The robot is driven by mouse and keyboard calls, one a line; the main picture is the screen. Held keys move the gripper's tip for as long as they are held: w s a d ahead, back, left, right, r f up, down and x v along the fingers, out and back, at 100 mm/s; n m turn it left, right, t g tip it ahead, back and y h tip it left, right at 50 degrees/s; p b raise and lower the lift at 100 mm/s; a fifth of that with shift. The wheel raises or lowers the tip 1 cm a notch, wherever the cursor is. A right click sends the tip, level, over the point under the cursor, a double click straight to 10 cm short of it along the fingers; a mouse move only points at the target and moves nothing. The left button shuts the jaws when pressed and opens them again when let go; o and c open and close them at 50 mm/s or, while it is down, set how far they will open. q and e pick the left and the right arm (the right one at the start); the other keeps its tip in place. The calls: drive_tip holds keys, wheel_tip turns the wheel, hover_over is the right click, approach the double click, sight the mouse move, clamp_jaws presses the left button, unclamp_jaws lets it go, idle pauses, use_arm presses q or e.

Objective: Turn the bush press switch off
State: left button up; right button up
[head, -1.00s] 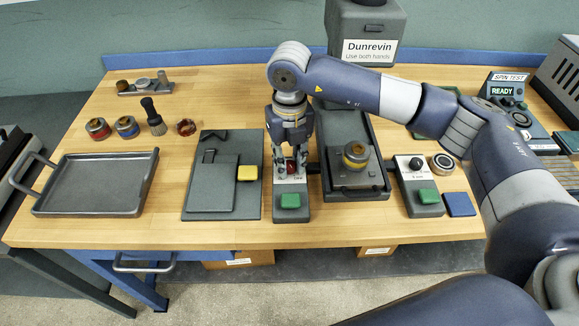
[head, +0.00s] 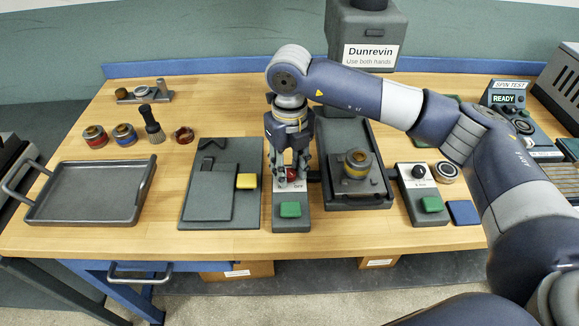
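The switch panel (head: 291,220) is a narrow dark grey box near the table's front, with a green button (head: 290,210) at its near end. A red knob (head: 291,175) sits on a white label (head: 296,186) farther up the panel. My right gripper (head: 290,180) points straight down over the red knob, its fingers on either side of it. The fingers partly hide the knob, and I cannot tell whether they touch it. My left gripper is not in view.
A grey press bed with a brass-ringed part (head: 356,160) stands just right of the panel. A plate with a yellow button (head: 247,181) lies left of it. Another box with a black knob (head: 419,172) and green button is farther right. An empty tray (head: 88,190) is at left.

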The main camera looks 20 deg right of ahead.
sight(290, 172)
idle(0.3)
wheel_tip(290, 172, up, 12)
idle(0.5)
drive_tip(key=shift+r, duration=0.1)
